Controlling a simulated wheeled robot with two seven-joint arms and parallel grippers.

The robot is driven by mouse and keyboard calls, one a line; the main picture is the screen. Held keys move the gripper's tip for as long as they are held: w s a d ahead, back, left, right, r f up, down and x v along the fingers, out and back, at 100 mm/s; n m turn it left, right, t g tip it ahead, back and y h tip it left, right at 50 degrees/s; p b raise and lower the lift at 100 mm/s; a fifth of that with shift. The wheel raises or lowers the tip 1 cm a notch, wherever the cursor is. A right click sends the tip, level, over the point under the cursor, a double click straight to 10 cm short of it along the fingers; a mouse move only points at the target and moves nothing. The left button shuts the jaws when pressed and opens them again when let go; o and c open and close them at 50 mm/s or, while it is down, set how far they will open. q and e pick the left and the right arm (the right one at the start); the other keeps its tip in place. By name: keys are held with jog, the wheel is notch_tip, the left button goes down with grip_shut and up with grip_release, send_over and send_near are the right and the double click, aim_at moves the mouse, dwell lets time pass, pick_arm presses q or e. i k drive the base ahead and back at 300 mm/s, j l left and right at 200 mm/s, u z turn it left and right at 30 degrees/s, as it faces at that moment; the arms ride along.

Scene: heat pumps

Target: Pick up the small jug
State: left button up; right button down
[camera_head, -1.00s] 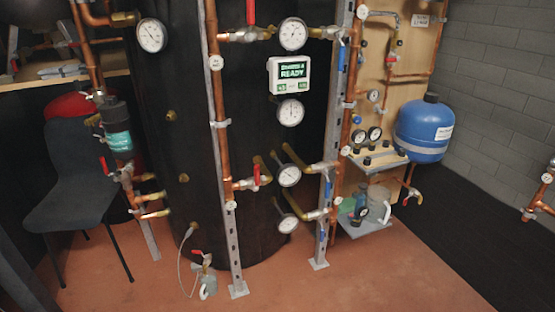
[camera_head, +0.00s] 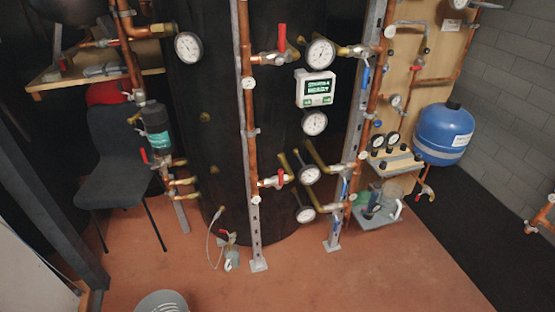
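A small clear jug (camera_head: 231,264) with a white handle stands on the floor in the head view, at the foot of the big black tank (camera_head: 215,140). A thin hose and a small red-handled valve are just above it. A larger jug with a pale handle (camera_head: 397,210) stands on the low shelf at the right, partly hidden among other items. Neither of my grippers is in view.
Copper pipes, gauges and a metal upright (camera_head: 257,235) stand close beside the small jug. A black chair (camera_head: 118,170) is at the left, with a dark post (camera_head: 45,200) nearer. A blue vessel (camera_head: 443,135) hangs at the right.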

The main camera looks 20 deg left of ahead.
aim_at(231, 262)
jog(key=u, duration=0.95)
